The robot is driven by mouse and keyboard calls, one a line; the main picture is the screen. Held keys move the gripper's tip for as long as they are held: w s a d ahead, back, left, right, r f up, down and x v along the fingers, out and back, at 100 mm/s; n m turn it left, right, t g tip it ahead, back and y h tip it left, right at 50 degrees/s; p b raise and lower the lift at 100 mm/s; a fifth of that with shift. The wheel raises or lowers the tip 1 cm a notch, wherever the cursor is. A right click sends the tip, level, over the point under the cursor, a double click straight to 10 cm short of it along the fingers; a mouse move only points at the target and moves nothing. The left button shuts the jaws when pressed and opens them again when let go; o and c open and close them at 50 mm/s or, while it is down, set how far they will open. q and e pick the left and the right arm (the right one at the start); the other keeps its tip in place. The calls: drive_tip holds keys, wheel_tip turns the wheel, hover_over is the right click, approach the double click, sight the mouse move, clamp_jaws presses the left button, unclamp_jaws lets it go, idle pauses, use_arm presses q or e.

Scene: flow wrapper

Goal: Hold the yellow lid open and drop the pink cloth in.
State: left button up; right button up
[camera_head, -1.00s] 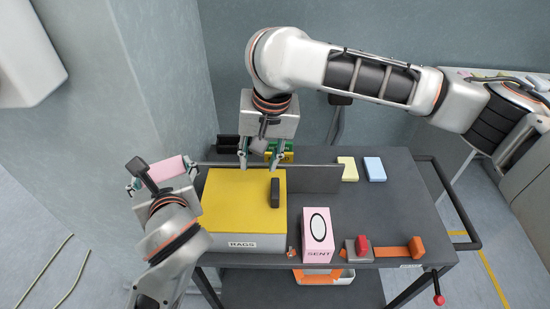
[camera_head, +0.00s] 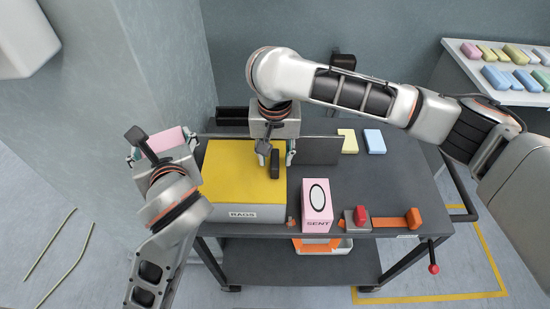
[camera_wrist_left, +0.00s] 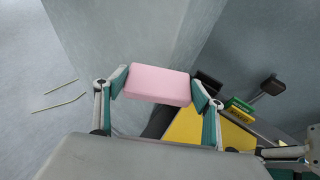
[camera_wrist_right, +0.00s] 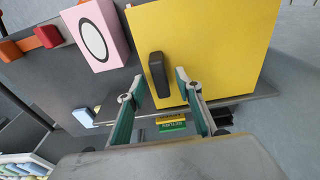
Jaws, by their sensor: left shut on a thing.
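The grey box labelled RAGS (camera_head: 243,213) has a yellow lid (camera_head: 232,165), which lies shut on top. A black handle (camera_head: 275,163) stands at the lid's right edge; it also shows in the right wrist view (camera_wrist_right: 159,75). My right gripper (camera_head: 278,159) is open, its fingers to either side of the handle, with gaps showing in the right wrist view. I cannot tell whether either finger touches it. My left gripper (camera_wrist_left: 158,88) is shut on the pink cloth (camera_wrist_left: 158,85), a block-like piece held in the air left of the box.
A pink box marked SENT (camera_head: 317,205) stands right of the RAGS box. A red block (camera_head: 361,213) and orange piece (camera_head: 414,218) lie further right. Yellow (camera_head: 348,140) and blue (camera_head: 375,141) pieces lie behind.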

drive_tip(key=shift+w+f, duration=0.1)
drive_tip(key=shift+f, duration=0.85)
clamp_jaws()
drive_tip(key=shift+d+p, duration=0.6)
drive_tip(key=shift+d, duration=0.8)
drive_tip(key=d, duration=1.2)
